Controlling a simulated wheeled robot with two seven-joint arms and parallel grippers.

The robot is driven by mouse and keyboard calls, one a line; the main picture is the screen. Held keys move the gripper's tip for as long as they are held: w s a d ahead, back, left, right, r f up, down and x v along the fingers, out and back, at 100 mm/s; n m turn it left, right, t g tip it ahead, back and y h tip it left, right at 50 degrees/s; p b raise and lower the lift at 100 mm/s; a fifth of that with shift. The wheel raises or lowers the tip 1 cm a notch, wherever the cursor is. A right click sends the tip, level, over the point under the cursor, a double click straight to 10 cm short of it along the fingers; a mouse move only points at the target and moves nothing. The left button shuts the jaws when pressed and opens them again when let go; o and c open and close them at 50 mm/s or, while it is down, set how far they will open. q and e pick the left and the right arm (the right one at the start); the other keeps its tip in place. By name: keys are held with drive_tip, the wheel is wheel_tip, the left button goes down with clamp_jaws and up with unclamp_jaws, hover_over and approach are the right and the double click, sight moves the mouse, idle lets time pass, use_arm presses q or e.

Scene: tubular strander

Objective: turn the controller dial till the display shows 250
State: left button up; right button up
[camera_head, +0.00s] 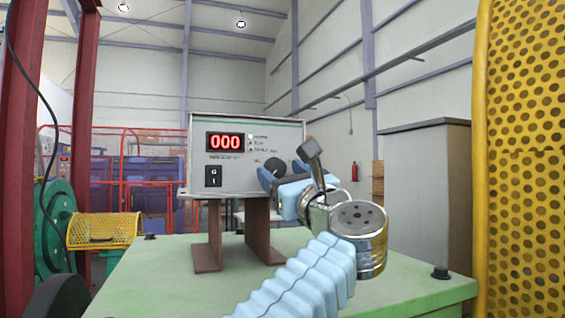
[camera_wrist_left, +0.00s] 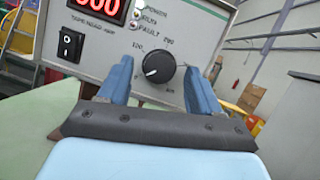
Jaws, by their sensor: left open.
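The controller (camera_head: 197,130) is a light grey box on brown legs. Its red display (camera_head: 225,142) reads 000; in the left wrist view the display (camera_wrist_left: 98,8) is cut off at the top. The black dial (camera_wrist_left: 159,66) has a pale mark pointing to the lower left of its scale. In the head view the dial (camera_head: 273,165) is partly hidden by my left gripper (camera_head: 281,174). My left gripper (camera_wrist_left: 158,72) is open, with one blue finger on each side of the dial. I cannot tell whether either finger touches it. My right gripper is not in view.
A black rocker switch (camera_head: 213,176) sits below the display. The controller stands on a green table top (camera_head: 160,270). A grey cabinet (camera_head: 430,190) and a yellow perforated guard (camera_head: 525,150) stand at the right. Green machinery with a yellow mesh cover (camera_head: 104,230) is at the left.

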use_arm(q)
drive_tip(key=shift+w+a+r, duration=0.1)
drive_tip(key=shift+w+a, duration=0.05)
drive_tip(key=shift+w, duration=0.1)
drive_tip(key=c, duration=1)
drive_tip(key=shift+c, duration=0.2)
drive_tip(key=shift+m, duration=0.3)
